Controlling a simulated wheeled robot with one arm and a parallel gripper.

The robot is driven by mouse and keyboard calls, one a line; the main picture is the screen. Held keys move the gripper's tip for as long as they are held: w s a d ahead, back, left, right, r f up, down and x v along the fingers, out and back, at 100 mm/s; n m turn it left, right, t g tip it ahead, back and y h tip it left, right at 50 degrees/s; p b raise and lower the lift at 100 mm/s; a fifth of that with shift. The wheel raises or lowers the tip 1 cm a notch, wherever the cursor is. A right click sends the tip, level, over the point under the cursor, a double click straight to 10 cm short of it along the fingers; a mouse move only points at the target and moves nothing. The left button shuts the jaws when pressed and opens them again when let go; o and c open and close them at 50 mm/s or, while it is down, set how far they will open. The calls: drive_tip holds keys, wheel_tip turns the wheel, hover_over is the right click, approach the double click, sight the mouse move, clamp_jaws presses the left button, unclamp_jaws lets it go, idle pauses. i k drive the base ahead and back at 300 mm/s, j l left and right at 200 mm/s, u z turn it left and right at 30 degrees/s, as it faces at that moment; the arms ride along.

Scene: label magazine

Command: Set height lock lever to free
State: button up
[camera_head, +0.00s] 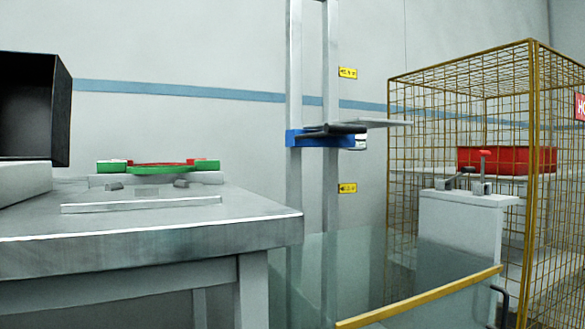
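A blue carriage (308,138) sits across two upright grey posts in the middle of the view. A dark bar (334,129) lies roughly level along its front, and a grey shelf (385,123) sticks out to the right. I cannot tell whether this bar is the height lock lever. Lettering for lock or free is not readable. My gripper is not in view.
A grey metal table (150,235) fills the left, bearing a green and red fixture (158,168) and a dark open box (35,105). A yellow wire cage (535,120) with a red bin (505,159) stands right. A yellow-railed clear panel (330,270) crosses the front.

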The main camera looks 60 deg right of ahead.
sight(466, 169)
drive_tip(key=z, duration=3.1)
drive_tip(key=i+l+u, duration=0.4)
drive_tip(key=u, duration=0.25)
drive_tip(key=k+u, duration=0.05)
